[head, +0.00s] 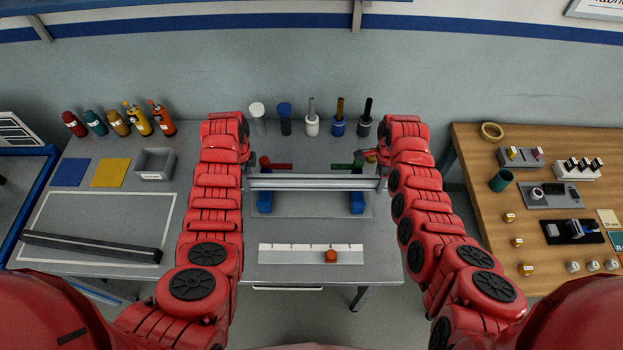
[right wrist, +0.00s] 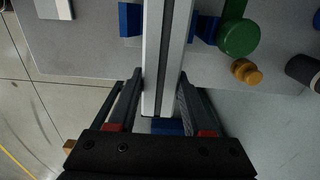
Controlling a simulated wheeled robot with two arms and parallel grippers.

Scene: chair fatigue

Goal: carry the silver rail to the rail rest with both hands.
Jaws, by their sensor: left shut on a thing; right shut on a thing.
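The silver rail (head: 315,183) runs level, left to right, between my two hands at the middle table. My left gripper (head: 249,172) is shut on its left end, partly hidden by my arm. My right gripper (head: 380,170) is shut on its right end; the right wrist view shows the fingers on either side of the rail (right wrist: 166,50). The rail rest shows as two blue supports, left (head: 265,203) and right (head: 357,203), under or just in front of the rail. Blue parts (right wrist: 130,18) show on both sides of it. I cannot tell whether rail and rest touch.
Red (head: 277,166) and green (head: 345,166) handled items lie behind the rail. Several upright tools stand at the back edge. A numbered white strip (head: 311,254) with an orange piece (head: 331,256) lies in front. A dark rail (head: 92,247) lies left.

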